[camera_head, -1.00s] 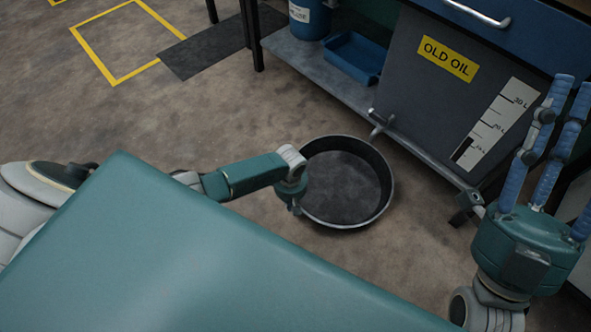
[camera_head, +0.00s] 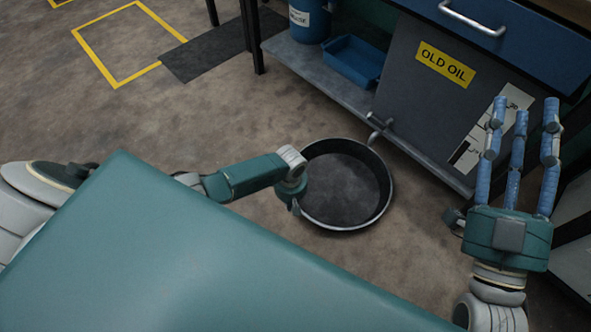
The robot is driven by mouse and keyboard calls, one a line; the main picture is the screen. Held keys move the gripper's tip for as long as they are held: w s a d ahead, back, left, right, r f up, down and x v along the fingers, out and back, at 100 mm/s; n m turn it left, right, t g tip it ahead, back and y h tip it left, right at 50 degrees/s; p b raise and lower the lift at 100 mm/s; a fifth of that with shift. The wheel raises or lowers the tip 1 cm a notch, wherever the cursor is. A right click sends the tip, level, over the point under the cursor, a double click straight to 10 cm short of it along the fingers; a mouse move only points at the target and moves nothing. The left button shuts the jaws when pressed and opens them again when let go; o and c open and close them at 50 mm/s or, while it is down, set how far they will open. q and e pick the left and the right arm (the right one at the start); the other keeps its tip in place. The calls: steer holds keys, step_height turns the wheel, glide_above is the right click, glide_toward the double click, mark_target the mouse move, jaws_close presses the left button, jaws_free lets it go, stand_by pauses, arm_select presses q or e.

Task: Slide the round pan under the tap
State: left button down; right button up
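The round pan (camera_head: 345,185) is a dark, shallow, empty-looking pan with a lighter rim, flat on the floor at mid-picture. The tap (camera_head: 377,126) sticks out low from the front of the grey OLD OIL tank, and shows just beyond the pan's far right rim. I cannot tell whether its mouth is over the pan. My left gripper (camera_head: 294,205) is at the pan's left rim, pointing down. Its fingers are mostly hidden, and contact is unclear. My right gripper (camera_head: 517,150) is at the right, empty, with its blue fingers spread and pointing up the picture.
The OLD OIL tank (camera_head: 410,90) stands beside a low shelf (camera_head: 300,62) holding a blue tray (camera_head: 353,60) and a blue drum (camera_head: 310,20). A dark mat (camera_head: 205,55) lies at upper left.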

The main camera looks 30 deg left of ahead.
step_height(320, 180, down, 9)
steer(key=w+g+h+p, duration=0.1)
steer(key=w+g, duration=0.1)
steer(key=g, duration=0.2)
steer(key=shift+w+d+r+g+h, duration=0.15)
steer(key=shift+d+g+h, duration=0.1)
steer(key=shift+g+h, duration=0.05)
stand_by(0.3)
